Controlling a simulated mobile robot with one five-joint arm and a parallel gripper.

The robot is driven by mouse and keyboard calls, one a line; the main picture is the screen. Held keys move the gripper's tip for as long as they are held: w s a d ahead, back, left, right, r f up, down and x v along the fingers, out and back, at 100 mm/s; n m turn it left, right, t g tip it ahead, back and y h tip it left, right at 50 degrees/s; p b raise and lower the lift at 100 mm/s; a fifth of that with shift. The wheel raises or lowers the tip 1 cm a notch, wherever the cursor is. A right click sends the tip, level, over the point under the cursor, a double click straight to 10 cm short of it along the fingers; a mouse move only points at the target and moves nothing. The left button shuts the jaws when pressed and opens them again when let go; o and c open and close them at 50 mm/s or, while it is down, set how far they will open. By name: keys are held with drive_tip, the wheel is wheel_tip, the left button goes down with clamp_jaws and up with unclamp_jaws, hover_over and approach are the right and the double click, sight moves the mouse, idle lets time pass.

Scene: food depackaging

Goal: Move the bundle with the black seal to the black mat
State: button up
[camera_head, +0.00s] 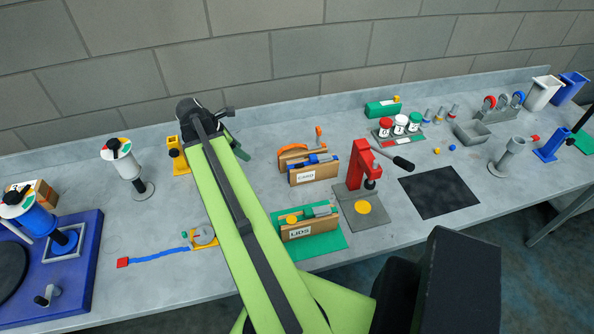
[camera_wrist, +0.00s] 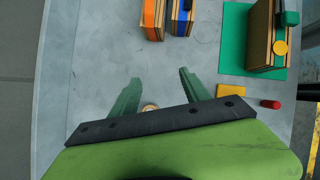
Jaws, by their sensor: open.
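A third bundle (camera_head: 309,229), labelled LIDS, stands on a green mat. The black mat (camera_head: 440,192) lies flat and bare to the right. My gripper (camera_wrist: 160,78) is open, with bare worktop between its fingertips, apart from the bundles.
A red press (camera_head: 362,166) stands between the bundles and the black mat. White jars (camera_head: 400,125) stand at the back.

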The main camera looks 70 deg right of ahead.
sight(310, 162)
drive_tip(key=s+d+m+g+y, duration=0.1)
drive_tip(key=s+d+m, duration=0.1)
drive_tip(key=s+d, duration=0.45)
drive_tip(key=s+d+m, duration=0.2)
drive_tip(key=s+d, duration=0.2)
drive_tip(key=s, duration=0.5)
drive_tip(key=b+x, duration=0.3)
drive_tip(key=x, duration=0.1)
drive_tip(key=b+x, duration=0.3)
drive_tip(key=b, duration=0.1)
drive_tip(key=b+x, duration=0.3)
drive_tip(key=x, duration=0.1)
drive_tip(key=shift+s+a+f, duration=0.15)
drive_tip(key=shift+a+f, duration=0.15)
drive_tip(key=shift+f, duration=0.1)
drive_tip(key=shift+s+d+f+b, duration=0.2)
drive_tip(key=shift+s+d+b, duration=0.05)
drive_tip(key=shift+b, duration=0.2)
drive_tip(key=b+x, duration=0.4)
drive_tip(key=x, duration=0.1)
drive_tip(key=shift+s+a+f+b, duration=0.15)
drive_tip(key=shift+f+b, duration=0.1)
drive_tip(key=shift+b, duration=0.15)
drive_tip(key=shift+r, duration=0.2)
clamp_jaws()
